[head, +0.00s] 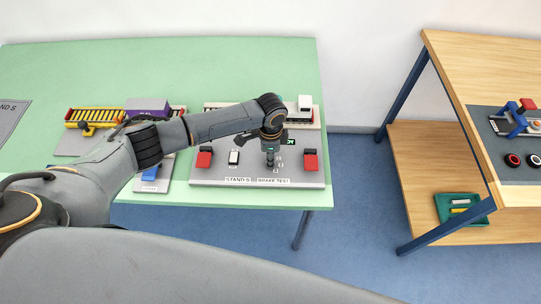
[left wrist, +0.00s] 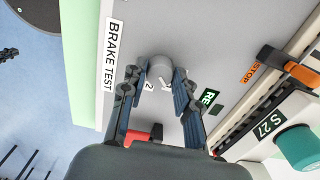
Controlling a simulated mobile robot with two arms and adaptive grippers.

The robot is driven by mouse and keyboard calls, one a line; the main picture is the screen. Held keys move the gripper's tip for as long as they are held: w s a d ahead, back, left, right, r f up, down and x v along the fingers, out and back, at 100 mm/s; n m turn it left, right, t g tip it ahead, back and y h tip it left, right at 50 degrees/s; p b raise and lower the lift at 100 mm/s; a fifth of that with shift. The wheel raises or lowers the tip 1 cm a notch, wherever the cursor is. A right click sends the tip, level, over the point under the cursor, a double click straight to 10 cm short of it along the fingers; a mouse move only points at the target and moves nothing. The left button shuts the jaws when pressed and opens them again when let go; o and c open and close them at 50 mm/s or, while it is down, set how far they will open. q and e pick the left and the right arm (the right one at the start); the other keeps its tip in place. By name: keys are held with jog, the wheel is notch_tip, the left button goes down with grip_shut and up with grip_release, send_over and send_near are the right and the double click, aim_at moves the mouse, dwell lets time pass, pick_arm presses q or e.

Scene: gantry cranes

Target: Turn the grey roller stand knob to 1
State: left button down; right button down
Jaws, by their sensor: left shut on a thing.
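The grey knob (left wrist: 160,67) sits on the grey roller stand panel (left wrist: 130,42), between the fingertips of my left gripper (left wrist: 161,76) in the left wrist view. The fingers are shut on its sides. A "2" shows beside the knob, with another white mark partly hidden near it; I cannot read the knob's setting. In the head view my left gripper (head: 269,163) points down at the panel (head: 215,176), labelled STAND-S and BRAKE TEST, and hides the knob. My right gripper is not in view.
A wooden table (head: 480,60) stands right, across a floor gap.

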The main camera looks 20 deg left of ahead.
pick_arm(q)
jog(key=shift+m, duration=0.6)
jog(key=c, duration=1)
grip_release()
jog(key=shift+r, duration=0.25)
notch_tip(320, 180, up, 12)
jog(key=shift+f, duration=0.2)
